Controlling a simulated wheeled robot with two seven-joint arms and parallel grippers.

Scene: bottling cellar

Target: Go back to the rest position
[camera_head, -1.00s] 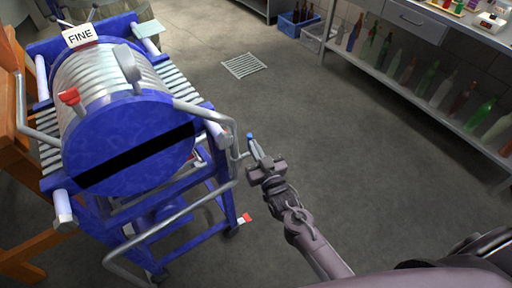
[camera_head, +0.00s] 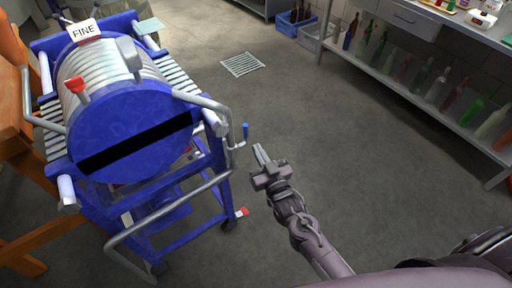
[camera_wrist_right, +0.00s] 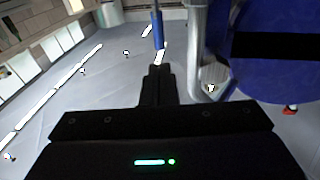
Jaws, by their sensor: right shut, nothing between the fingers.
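My right gripper (camera_head: 260,155) is shut and empty in the head view, over the floor just right of the blue machine. In the right wrist view its fingers (camera_wrist_right: 158,76) are together at the middle. The blue-handled crank (camera_head: 244,134) on the machine's right side is close to the fingertips, with a small gap in the head view. In the right wrist view the blue handle (camera_wrist_right: 157,28) stands just beyond the fingertips; whether they touch cannot be told there. My left gripper is not in view.
The blue drum machine (camera_head: 130,135) with a "FINE" sign (camera_head: 84,31) and grey tube rails fills the left. An orange wooden frame (camera_head: 15,190) stands beside it. A bench with bottles (camera_head: 438,88) lines the right. The floor between is clear, with a drain grate (camera_head: 243,64).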

